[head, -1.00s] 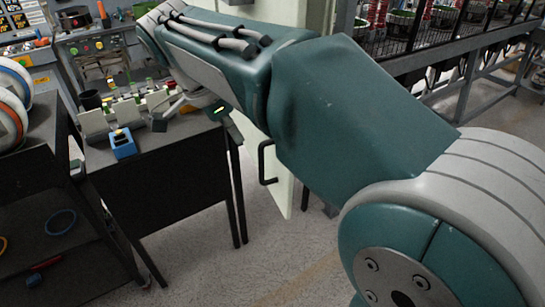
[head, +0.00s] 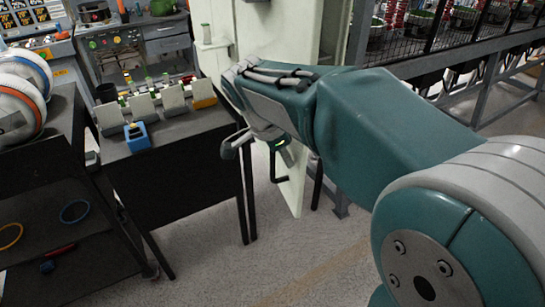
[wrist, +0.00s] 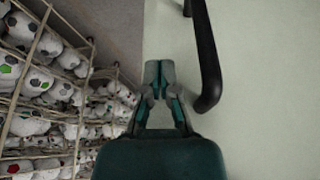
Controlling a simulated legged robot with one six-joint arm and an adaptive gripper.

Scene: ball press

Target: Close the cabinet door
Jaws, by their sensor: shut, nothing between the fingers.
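The cabinet door (head: 292,195) is a pale green panel, seen narrow and jutting out from the cabinet in the head view, so it appears ajar. My arm hides its upper part. Its black bar handle (head: 275,165) shows beside my wrist. In the wrist view the door (wrist: 260,140) fills the right side, with the curved black handle (wrist: 206,60) just right of my fingers. My gripper (wrist: 159,72) is shut and empty, in front of the door near its left edge. I cannot tell whether it touches the door. In the head view my gripper (head: 229,150) is left of the handle.
A dark table (head: 180,128) with several small fixtures and a blue device (head: 137,137) stands left of my gripper. A dark shelf cart (head: 70,170) is further left. Racks of soccer balls (wrist: 50,90) show in the wrist view. Grey floor (head: 240,275) is open in front.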

